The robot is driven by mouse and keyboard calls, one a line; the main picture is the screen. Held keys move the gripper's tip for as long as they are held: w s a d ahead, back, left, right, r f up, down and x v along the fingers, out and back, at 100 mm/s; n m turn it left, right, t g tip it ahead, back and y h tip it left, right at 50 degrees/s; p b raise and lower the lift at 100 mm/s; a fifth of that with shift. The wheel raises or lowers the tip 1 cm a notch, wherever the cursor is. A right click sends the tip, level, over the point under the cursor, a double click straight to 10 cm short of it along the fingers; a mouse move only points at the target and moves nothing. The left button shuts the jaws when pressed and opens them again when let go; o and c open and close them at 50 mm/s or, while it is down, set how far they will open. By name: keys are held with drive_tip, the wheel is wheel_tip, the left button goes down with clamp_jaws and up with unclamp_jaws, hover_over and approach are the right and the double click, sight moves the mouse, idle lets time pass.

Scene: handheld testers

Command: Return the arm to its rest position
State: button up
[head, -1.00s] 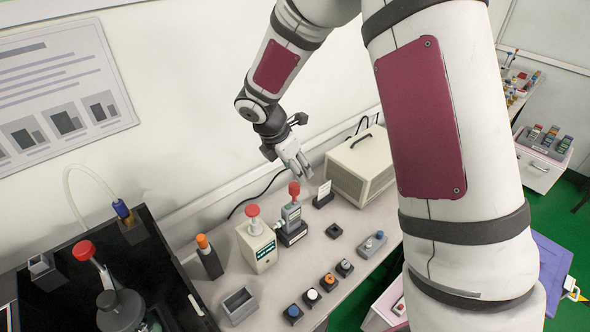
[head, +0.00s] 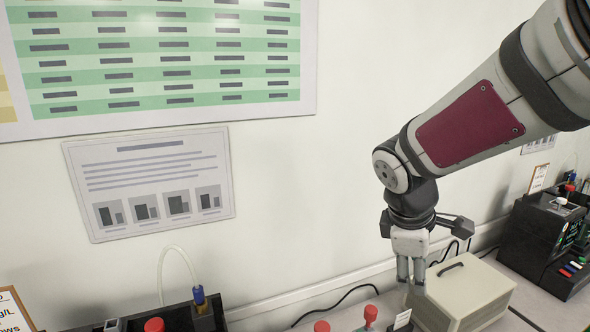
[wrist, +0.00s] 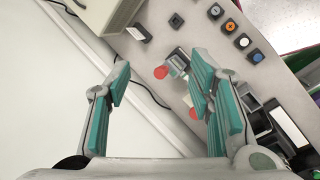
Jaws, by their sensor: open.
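My gripper (head: 410,268) hangs fingers down from my arm at the right of the head view, in front of the wall and just left of a beige box. In the wrist view its two teal-padded fingers (wrist: 165,100) are spread apart with nothing between them. Beyond the gap lie the bench and handheld testers with red knobs (wrist: 161,72). The fingers look to be above the bench, apart from the testers.
The beige box (head: 465,292) with a black handle stands close beside my gripper. Red knobs (head: 371,314) rise at the bottom edge. A dark device (head: 540,235) stands at far right. A black tray (head: 205,318) is at lower left.

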drive_tip(key=s+a+r+m+t+y, duration=0.1)
drive_tip(key=s+r+m, duration=0.3)
drive_tip(key=s, duration=0.5)
drive_tip(key=s+a+r+m+t+y, duration=0.1)
drive_tip(key=s+r+m+t+y, duration=0.1)
drive_tip(key=s+m, duration=0.6)
drive_tip(key=shift+s+a+r+m+y, duration=0.25)
drive_tip(key=shift+s+r+m+y, duration=0.1)
drive_tip(key=shift+r, duration=0.55)
